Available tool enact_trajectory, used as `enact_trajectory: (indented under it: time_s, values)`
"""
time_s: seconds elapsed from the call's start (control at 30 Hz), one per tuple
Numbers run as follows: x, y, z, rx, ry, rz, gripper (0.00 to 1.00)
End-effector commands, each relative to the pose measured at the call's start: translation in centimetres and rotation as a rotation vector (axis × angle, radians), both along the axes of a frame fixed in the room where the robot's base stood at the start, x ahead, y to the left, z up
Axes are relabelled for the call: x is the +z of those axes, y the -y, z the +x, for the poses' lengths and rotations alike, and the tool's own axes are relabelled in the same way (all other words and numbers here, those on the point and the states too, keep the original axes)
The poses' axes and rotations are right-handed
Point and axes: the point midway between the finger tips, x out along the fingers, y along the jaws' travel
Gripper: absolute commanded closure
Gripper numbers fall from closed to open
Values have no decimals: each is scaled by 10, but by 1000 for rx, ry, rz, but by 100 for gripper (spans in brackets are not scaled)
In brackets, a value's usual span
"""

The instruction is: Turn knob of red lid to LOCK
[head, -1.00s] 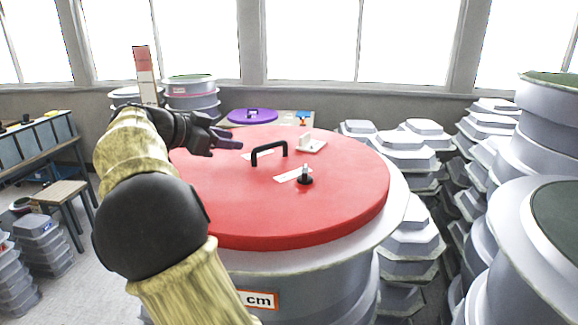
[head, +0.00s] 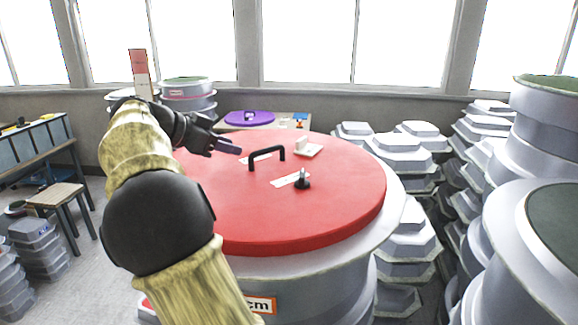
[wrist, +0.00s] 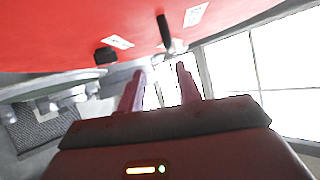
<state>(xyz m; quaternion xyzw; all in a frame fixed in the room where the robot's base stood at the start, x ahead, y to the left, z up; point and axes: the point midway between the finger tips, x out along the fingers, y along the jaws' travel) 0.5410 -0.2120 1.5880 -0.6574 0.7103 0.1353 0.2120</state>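The red lid (head: 330,215) lies flat on a large grey round mould. On it stand a black knob (head: 302,180) beside a white label strip, and a black arched handle (head: 266,153) farther back. My gripper (head: 232,148) is above the left part of the lid, left of the handle and apart from the knob. In the wrist view my gripper (wrist: 160,80) is open and empty, its two fingers apart. That view is upside down: the lid (wrist: 60,25) fills the top, with the knob (wrist: 106,56) left of the handle (wrist: 164,34). The label's writing is unreadable.
A white block on a plate (head: 308,151) sits on the lid behind the knob. A purple lid (head: 250,118) is beyond. Stacked grey moulds (head: 410,235) crowd the right. A stool (head: 57,195) stands left. The air above the lid's right half is clear.

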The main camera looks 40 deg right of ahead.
Motion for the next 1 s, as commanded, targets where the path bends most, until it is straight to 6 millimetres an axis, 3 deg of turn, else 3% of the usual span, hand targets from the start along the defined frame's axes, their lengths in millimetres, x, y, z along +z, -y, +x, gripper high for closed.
enact_trajectory:
  time_s: [0.27,0.53,0.73,1.0]
  values:
    - [33,-14,-29,160,-271,451,65]
    - [90,-54,-54,646,-474,857,65]
    - [122,-76,-70,965,-541,972,65]
    - [125,-80,-72,1019,-553,982,65]
